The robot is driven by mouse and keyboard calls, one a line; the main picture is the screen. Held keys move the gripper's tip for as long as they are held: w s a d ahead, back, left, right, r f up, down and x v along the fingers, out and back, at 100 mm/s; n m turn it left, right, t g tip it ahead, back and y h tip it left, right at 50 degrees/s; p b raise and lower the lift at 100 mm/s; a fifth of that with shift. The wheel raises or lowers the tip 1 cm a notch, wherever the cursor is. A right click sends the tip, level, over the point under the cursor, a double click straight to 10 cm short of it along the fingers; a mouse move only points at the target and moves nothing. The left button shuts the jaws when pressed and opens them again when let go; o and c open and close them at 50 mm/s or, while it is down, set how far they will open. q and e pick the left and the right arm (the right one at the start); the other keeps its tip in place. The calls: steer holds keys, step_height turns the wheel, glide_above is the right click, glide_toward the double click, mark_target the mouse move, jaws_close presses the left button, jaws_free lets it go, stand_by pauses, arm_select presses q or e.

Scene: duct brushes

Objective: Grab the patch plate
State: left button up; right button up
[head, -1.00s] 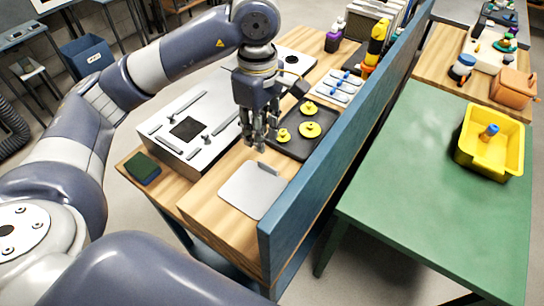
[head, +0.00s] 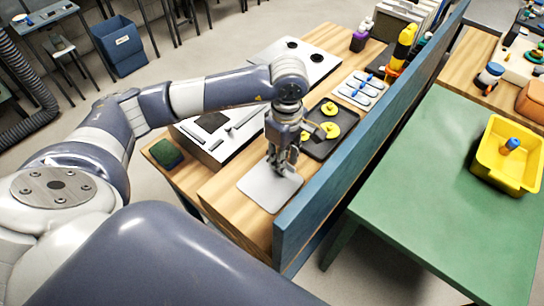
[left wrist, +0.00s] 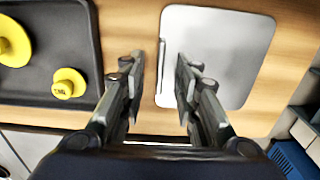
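The patch plate, a flat light grey sheet with rounded corners (head: 262,190), lies on the wooden bench near its front end. It also shows in the left wrist view (left wrist: 225,50), with a thin upright lip along its edge nearest the tray. My left gripper (head: 283,170) points down over the plate in the head view. In the left wrist view its fingers (left wrist: 158,64) are apart, one on each side of the lip, with gaps to it. How high the fingertips are above the plate is hard to tell. My right gripper is not in view.
A black tray (head: 318,150) with yellow knobbed discs (head: 331,130) lies beside the plate. A blue partition (head: 345,165) runs along the bench's right side. A metal panel box (head: 190,138) and a dark green pad (head: 165,153) are on the left.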

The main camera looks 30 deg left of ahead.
arm_select(q)
steer(key=shift+f, duration=0.1)
jaws_close()
